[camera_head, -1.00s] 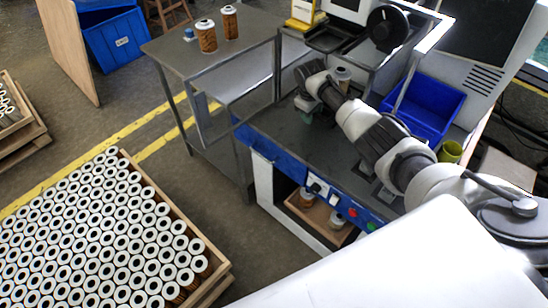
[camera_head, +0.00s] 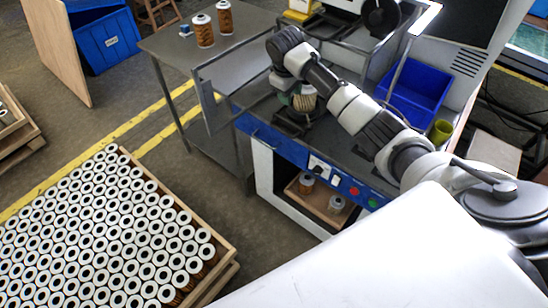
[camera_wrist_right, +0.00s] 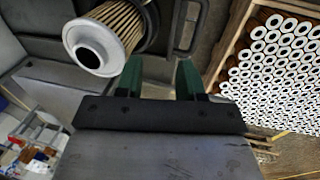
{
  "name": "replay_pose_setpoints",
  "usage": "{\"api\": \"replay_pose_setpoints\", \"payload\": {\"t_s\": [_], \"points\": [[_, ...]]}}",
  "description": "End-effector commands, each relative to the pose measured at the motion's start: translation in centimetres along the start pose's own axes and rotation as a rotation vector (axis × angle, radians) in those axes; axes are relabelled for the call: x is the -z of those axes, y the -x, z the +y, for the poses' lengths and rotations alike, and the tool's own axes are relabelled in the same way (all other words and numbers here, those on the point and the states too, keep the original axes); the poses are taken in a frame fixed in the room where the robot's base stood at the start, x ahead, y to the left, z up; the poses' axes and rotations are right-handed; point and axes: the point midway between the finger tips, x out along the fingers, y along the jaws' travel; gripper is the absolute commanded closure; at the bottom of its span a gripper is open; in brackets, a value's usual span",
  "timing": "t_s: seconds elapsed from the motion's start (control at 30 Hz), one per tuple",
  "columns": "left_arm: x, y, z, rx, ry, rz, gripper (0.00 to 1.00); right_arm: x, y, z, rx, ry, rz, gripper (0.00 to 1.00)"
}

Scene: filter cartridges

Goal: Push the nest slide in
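A pleated tan filter cartridge with a white end cap (camera_head: 305,97) stands in the dark nest slide (camera_head: 291,121), near the front edge of the machine's bench. In the right wrist view the cartridge's white cap (camera_wrist_right: 92,46) shows at upper left, with a black ring of the nest (camera_wrist_right: 151,28) around its far end. My right gripper (camera_head: 285,98) is close beside the cartridge on its left, partly hidden by my wrist. In the wrist view its two green fingers (camera_wrist_right: 159,78) are apart, with nothing clearly between them. My left gripper is not in view.
A blue bin (camera_head: 414,97) and a yellow-green cup (camera_head: 440,131) stand on the bench to the right. A metal guard frame (camera_head: 203,101) borders its left. Two cartridges (camera_head: 204,30) stand on the side table. A crate of many cartridges (camera_head: 231,267) is at lower left.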

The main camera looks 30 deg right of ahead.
Motion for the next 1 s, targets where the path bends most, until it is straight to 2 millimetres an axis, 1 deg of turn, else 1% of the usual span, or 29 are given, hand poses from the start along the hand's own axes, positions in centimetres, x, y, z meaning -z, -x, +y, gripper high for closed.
{"api": "replay_pose_setpoints", "payload": {"t_s": [0.03, 0.1, 0.23, 0.47, 0.7, 0.83, 1.0], "points": [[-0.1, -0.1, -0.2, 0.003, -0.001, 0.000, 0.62, -0.1, -0.1, -0.7, 0.002, 0.009, 0.000, 0.62], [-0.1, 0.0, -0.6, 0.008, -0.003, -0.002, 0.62, -0.4, -1.1, -2.0, 0.004, 0.024, 0.004, 0.62], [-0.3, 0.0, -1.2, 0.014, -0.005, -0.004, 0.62, -0.9, -2.3, -4.2, 0.007, 0.045, 0.019, 0.62], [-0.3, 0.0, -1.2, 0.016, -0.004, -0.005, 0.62, -2.2, -4.4, -8.2, 0.020, 0.078, 0.045, 0.62], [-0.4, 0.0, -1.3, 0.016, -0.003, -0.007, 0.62, -4.0, -6.1, -12.2, 0.037, 0.097, 0.078, 0.62], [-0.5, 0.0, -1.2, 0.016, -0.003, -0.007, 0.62, -5.1, -6.7, -14.0, 0.047, 0.101, 0.095, 0.62], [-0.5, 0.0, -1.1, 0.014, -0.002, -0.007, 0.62, -6.0, -7.1, -15.5, 0.056, 0.102, 0.110, 0.62]]}}
